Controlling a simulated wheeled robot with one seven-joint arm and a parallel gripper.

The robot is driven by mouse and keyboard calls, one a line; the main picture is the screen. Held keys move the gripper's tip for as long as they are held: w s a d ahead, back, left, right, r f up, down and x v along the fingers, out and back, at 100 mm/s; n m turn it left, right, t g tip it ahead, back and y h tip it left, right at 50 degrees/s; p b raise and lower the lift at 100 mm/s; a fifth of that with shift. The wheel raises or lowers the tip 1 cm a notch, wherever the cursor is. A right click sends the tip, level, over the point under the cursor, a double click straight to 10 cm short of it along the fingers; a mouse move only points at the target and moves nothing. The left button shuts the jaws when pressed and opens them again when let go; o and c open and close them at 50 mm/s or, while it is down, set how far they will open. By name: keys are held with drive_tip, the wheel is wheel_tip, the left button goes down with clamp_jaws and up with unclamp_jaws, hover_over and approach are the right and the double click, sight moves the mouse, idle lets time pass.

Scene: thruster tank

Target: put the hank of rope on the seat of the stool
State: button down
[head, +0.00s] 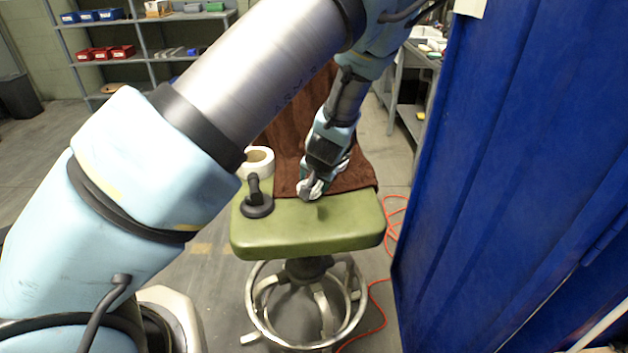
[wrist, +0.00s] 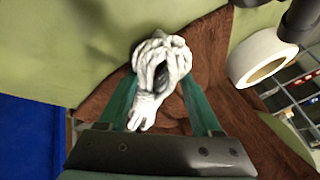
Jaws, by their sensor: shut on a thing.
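The stool has a green padded seat (head: 300,232) on a metal base with a ring. My gripper (head: 312,188) is over the seat, pointing down, shut on the white hank of rope (wrist: 162,65). In the wrist view the hank sits between the two green fingers (wrist: 163,92). In the head view the hank (head: 310,190) is at the fingertips, low over the seat by the edge of a brown cloth. I cannot tell whether it touches the seat.
The brown cloth (head: 362,180) drapes over the seat's back. A roll of white tape (head: 260,160) and a black suction-cup tool (head: 257,200) stand on the seat's left. A blue panel (head: 500,150) rises close on the right. The seat's front is clear.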

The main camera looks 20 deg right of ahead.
drive_tip(key=shift+s+f, duration=0.1)
drive_tip(key=shift+f, duration=0.05)
drive_tip(key=shift+s+f+b, duration=0.1)
drive_tip(key=shift+f+b, duration=0.25)
drive_tip(key=shift+f, duration=0.1)
drive_tip(key=shift+c, duration=0.9)
unclamp_jaws()
drive_tip(key=shift+s+a+f, duration=0.1)
drive_tip(key=shift+a+f, duration=0.05)
drive_tip(key=shift+o, duration=0.5)
drive_tip(key=shift+r+p, duration=0.4)
drive_tip(key=shift+r, duration=0.15)
drive_tip(key=b+v, duration=0.1)
drive_tip(key=v, duration=1.1)
drive_tip(key=shift+w+r, duration=0.2)
drive_tip(key=shift+w, duration=0.05)
